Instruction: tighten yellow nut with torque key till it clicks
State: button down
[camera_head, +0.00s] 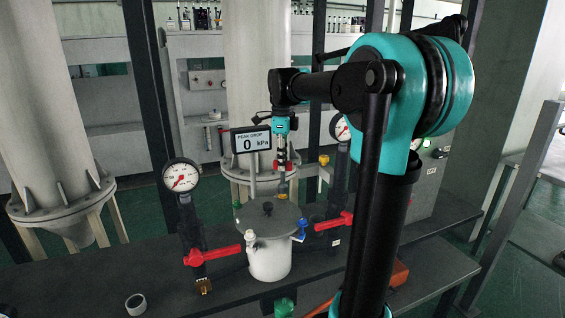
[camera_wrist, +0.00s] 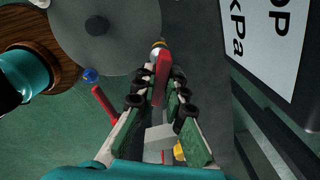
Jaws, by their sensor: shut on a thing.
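My gripper (camera_head: 281,151) hangs pointing down behind the lidded pot, its fingers closed around the red-handled torque key (camera_wrist: 162,78). The key's red part also shows in the head view (camera_head: 281,165). At the key's far end is a small yellow-brass piece (camera_wrist: 158,43), which also shows under the key in the head view (camera_head: 282,189). I cannot tell whether it is seated on a nut. A yellow nut-like cap (camera_head: 324,159) tops a pipe to the right of my gripper. A yellow patch behind the fingers (camera_wrist: 179,151) is partly hidden.
A display (camera_head: 251,140) reading "PEAK DROP 0 kPa" stands close left of my gripper. The white pot (camera_head: 269,262) has a grey lid (camera_head: 258,221) and a blue knob (camera_head: 299,236). Gauges (camera_head: 181,178) and red valve handles (camera_head: 212,255) flank it. A white ring (camera_head: 135,303) lies at the bench front.

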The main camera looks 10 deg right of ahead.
jog(key=shift+r, duration=0.45)
dwell(0.7)
jog(key=shift+r, duration=2.5)
jog(key=shift+s, duration=0.1)
